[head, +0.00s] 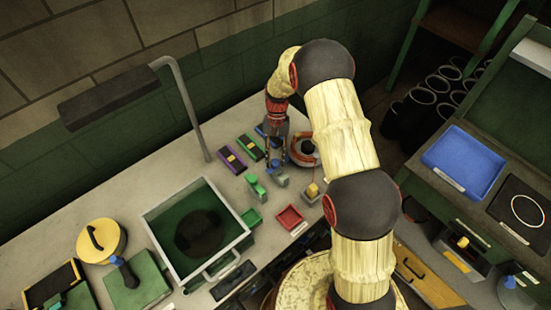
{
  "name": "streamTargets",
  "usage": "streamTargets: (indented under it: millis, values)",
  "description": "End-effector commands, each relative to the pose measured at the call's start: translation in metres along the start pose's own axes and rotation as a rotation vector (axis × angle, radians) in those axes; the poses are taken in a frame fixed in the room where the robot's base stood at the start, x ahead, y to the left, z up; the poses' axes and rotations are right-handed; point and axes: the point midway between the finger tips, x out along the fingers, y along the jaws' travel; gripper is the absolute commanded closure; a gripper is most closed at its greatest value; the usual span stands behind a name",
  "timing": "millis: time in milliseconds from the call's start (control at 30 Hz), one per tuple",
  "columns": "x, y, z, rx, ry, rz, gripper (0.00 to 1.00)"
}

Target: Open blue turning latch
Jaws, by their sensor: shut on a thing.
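My gripper (275,154) points down over the back of the bench, beyond the grey tub. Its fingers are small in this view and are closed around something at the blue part. The blue turning latch (262,131) shows only as a small bit of blue beside the gripper, next to the green and purple latches. The gripper and wrist hide most of it. I cannot tell how far its handle is turned.
A purple latch (233,160) and a green latch (250,147) lie left of the gripper. An orange-rimmed round thing (304,150) stands close right. Green blocks (256,188), a yellow-topped block (312,190) and a red tray (290,217) are nearer. A lamp post (185,100) rises left.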

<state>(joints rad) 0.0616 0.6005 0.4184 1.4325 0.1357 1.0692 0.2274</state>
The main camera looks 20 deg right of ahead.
Motion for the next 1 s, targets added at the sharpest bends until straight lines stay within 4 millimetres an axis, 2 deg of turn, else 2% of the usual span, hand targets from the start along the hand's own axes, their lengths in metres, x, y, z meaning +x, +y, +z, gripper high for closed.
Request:
streamTargets:
  millis: [67,100,400,767,867,1000]
  values:
    - [-0.001,0.0,0.0,-0.001,0.002,-0.001,0.98]
    - [-0.001,0.0,0.0,-0.001,0.002,-0.001,0.71]
    - [0.0,0.0,0.0,0.0,0.0,0.0,0.54]
    - [-0.005,0.0,0.0,0.0,0.001,-0.001,0.54]
    - [-0.016,0.0,-0.001,0.0,0.003,-0.001,0.54]
    - [-0.043,0.0,-0.001,0.0,0.004,-0.001,0.54]
